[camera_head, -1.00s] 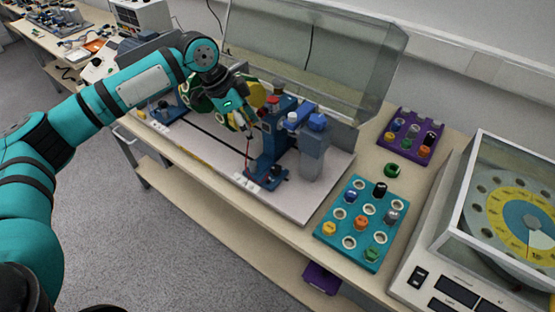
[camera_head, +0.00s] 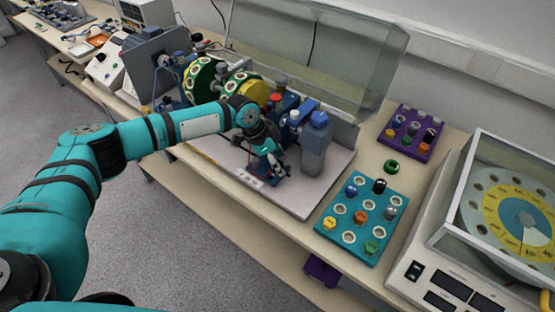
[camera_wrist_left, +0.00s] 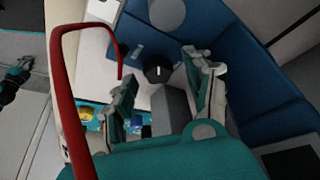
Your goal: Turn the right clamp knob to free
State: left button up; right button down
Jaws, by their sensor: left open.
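The dark clamp knob (camera_wrist_left: 158,70) with a white mark on top shows in the left wrist view, seen between my two fingers. My left gripper (camera_wrist_left: 162,76) is open, one finger on each side of the knob's outline; I cannot tell whether they touch it. In the head view my left gripper (camera_head: 272,168) points down at the front of the right blue clamp stand (camera_head: 287,104) and largely hides the knob. A thin red bent rod (camera_wrist_left: 68,85) arches beside the fingers in the wrist view. My right gripper is not in view.
A raised clear cover (camera_head: 315,45) stands behind the machine, with green-and-yellow wheels (camera_head: 243,88) left of the clamp. A grey block with a blue top (camera_head: 314,150) stands close on the right. A teal tray (camera_head: 337,238) of knobs and a purple rack (camera_head: 400,148) lie further right.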

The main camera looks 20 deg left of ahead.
pick_arm(q)
grip_shut()
jog(key=shift+d+r+n+t+p, duration=0.1)
jog(key=shift+r+n+t+p, duration=0.15)
jog(key=shift+n+p, duration=0.45)
jog(key=n+t+y+p, duration=0.1)
jog(key=n+p, duration=0.3)
jog(key=p, duration=0.2)
jog(key=shift+s+p, duration=0.1)
jog(key=shift+p, duration=0.2)
jog(key=shift+f+n+t+y+p, duration=0.1)
jog(key=shift+n+t+y+p, duration=0.2)
jog(key=shift+n+p, duration=0.55)
jog(key=shift+f+n+t+y+p, duration=0.15)
jog(key=shift+n+y+p, duration=0.25)
jog(key=shift+n+p, duration=0.45)
grip_release()
